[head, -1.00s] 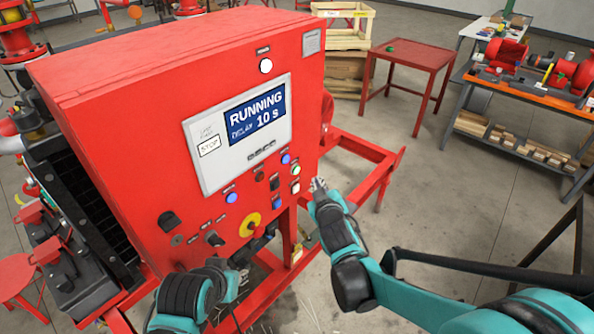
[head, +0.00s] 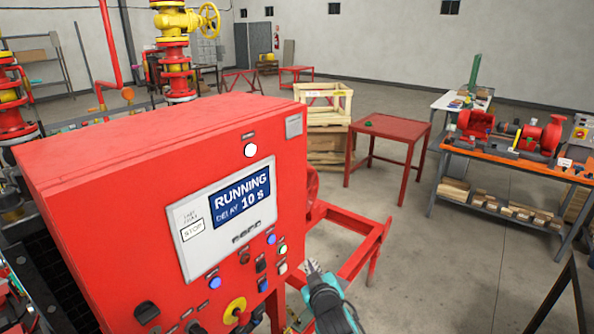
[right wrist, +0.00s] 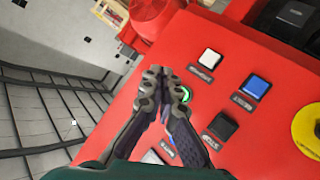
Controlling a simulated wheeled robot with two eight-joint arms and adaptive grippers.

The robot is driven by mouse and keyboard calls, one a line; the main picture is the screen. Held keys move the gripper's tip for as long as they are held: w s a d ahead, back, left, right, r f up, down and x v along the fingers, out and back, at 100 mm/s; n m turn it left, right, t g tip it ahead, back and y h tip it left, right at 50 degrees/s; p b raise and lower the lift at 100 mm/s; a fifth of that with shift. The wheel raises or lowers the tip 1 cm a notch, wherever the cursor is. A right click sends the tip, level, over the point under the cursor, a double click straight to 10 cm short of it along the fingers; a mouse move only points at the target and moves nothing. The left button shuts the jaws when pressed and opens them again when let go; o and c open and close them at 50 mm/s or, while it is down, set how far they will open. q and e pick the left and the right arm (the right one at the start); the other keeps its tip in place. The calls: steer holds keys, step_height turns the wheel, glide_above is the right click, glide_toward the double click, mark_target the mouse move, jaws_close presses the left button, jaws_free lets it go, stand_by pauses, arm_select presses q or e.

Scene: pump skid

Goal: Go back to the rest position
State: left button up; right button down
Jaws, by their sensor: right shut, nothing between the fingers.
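My right gripper (head: 312,268) is at the lower middle of the head view, just right of the red control cabinet (head: 90,170). In the right wrist view its fingers (right wrist: 165,75) are together and empty, in front of the cabinet's button face. A green-lit button (right wrist: 186,95) shows partly behind the fingers. A white button (right wrist: 209,57) and a blue button (right wrist: 256,87) are beside it. Contact with the panel cannot be told. The cabinet's display (head: 240,204) reads RUNNING, DELAY 10 S. My left gripper is not in the head view.
A red frame (head: 350,240) extends right of the cabinet, close to my right gripper. A red table (head: 395,128) and a wooden crate (head: 325,105) stand behind. An orange-topped bench (head: 520,160) with red pump parts is at the right. The floor (head: 450,260) between is clear.

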steer(key=s+d+f+m+g+h+b, duration=0.2)
steer(key=s+d+f+m+g+b, duration=0.15)
steer(key=s+d+f+b, duration=0.65)
steer(key=s+d+f+m+g+b, duration=0.1)
steer(key=s+f, duration=0.3)
steer(key=s, duration=0.4)
steer(key=s+d+f+m+g+b, duration=0.2)
steer(key=s+d+f, duration=0.2)
steer(key=s, duration=0.4)
steer(key=shift+d+m, duration=0.25)
steer(key=shift+m, duration=0.1)
